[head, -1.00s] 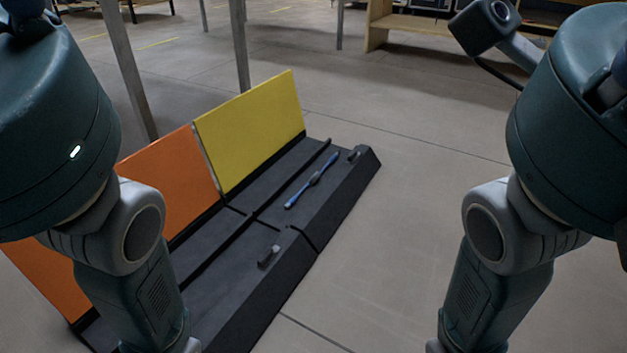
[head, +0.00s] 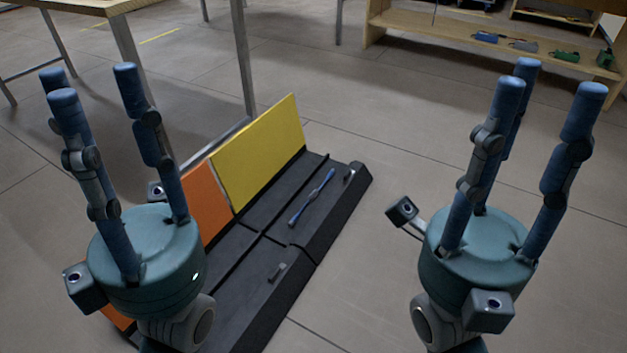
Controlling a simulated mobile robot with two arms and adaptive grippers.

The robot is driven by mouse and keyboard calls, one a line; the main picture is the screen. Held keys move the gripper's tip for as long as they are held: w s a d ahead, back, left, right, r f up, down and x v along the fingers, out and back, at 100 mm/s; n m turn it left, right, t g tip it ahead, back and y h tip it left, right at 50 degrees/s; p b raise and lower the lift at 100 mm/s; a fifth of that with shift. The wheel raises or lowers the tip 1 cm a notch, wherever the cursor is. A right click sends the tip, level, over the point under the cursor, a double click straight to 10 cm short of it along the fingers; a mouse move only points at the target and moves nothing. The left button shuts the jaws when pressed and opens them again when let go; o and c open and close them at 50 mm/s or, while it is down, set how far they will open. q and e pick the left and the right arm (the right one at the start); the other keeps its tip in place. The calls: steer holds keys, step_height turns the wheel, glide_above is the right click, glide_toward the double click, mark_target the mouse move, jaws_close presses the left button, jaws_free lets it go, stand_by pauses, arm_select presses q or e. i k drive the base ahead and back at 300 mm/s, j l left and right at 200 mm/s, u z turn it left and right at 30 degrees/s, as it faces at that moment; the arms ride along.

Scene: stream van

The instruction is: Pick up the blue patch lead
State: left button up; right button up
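The blue patch lead (head: 322,186) is a thin blue piece with a dark middle. It lies in the far section of a black floor tray (head: 318,221), in front of a yellow panel (head: 262,150). My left gripper (head: 105,85) is at the left of the head view, fingers pointing up and spread, with nothing between them. My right gripper (head: 545,85) is at the right, fingers also up and spread, and empty. Both are apart from the lead, one to each side of the tray.
An orange panel (head: 206,203) stands beside the yellow one, partly behind my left gripper. A metal-legged table (head: 127,25) is at the back left. A wooden shelf (head: 440,28) with several small items stands at the back right. Floor right of the tray is clear.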

mark_target(312, 196)
steer(key=i+l+u, duration=0.15)
steer(key=i+l, duration=0.2)
steer(key=i+l+u, duration=0.2)
steer(key=i+l, duration=0.15)
steer(key=i+l+u, duration=0.15)
steer(key=i+l, duration=0.3)
steer(key=i+l+u, duration=0.2)
steer(key=i+l, duration=0.15)
steer(key=l, duration=0.15)
steer(key=i+l+u, duration=0.15)
steer(key=i+l, duration=0.15)
steer(key=l, duration=0.2)
